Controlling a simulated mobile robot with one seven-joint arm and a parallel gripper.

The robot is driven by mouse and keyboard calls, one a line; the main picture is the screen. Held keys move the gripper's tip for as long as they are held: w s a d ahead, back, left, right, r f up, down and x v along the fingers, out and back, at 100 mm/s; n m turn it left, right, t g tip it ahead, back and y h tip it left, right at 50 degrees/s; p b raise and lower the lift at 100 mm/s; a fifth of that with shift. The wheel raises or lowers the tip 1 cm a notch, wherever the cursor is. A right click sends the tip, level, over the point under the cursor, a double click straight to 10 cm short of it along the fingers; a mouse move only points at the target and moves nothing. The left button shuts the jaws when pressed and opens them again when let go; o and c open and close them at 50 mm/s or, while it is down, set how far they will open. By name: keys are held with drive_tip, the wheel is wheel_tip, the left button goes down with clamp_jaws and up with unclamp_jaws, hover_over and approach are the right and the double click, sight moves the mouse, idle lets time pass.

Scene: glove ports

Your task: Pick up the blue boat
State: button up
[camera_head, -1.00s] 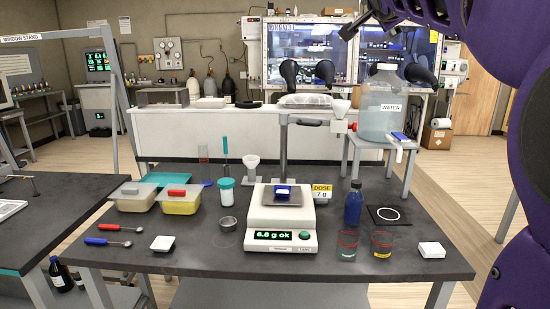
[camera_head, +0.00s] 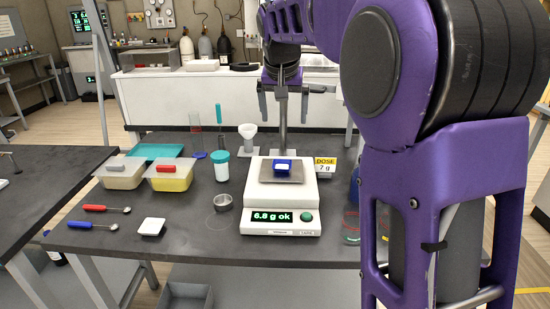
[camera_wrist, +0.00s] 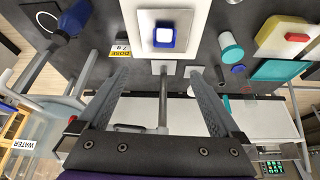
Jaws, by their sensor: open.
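The blue boat (camera_head: 284,166) sits on the metal pan of the white balance (camera_head: 283,204). It also shows in the wrist view (camera_wrist: 163,38), a small blue square with a white middle, centred on the pan. My gripper (camera_head: 283,94) is behind and above the balance in the head view, open and empty. In the wrist view its two fingers (camera_wrist: 158,75) are spread wide, with the boat apart from them and beyond their tips. The balance display reads "6.8 g ok".
The balance's grey upright post (camera_wrist: 163,95) stands between my fingers' lines of view. A "DOSE 7 g" sign (camera_head: 325,165), a white funnel (camera_head: 247,134), a teal-lidded jar (camera_head: 220,166) and a metal ring dish (camera_head: 223,201) stand nearby. My arm hides the table's right part.

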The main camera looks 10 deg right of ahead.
drive_tip(key=f, duration=0.2)
drive_tip(key=b, duration=0.2)
approach(282, 161)
drive_tip(key=shift+s+f+n+g, duration=0.4)
drive_tip(key=shift+s+f, duration=0.5)
drive_tip(key=shift+w+x, duration=0.2)
drive_tip(key=shift+x, duration=1.3)
drive_tip(key=shift+w+x, duration=0.2)
drive_tip(key=shift+x, duration=1.25)
drive_tip(key=shift+r, duration=0.15)
drive_tip(key=c, duration=1.4)
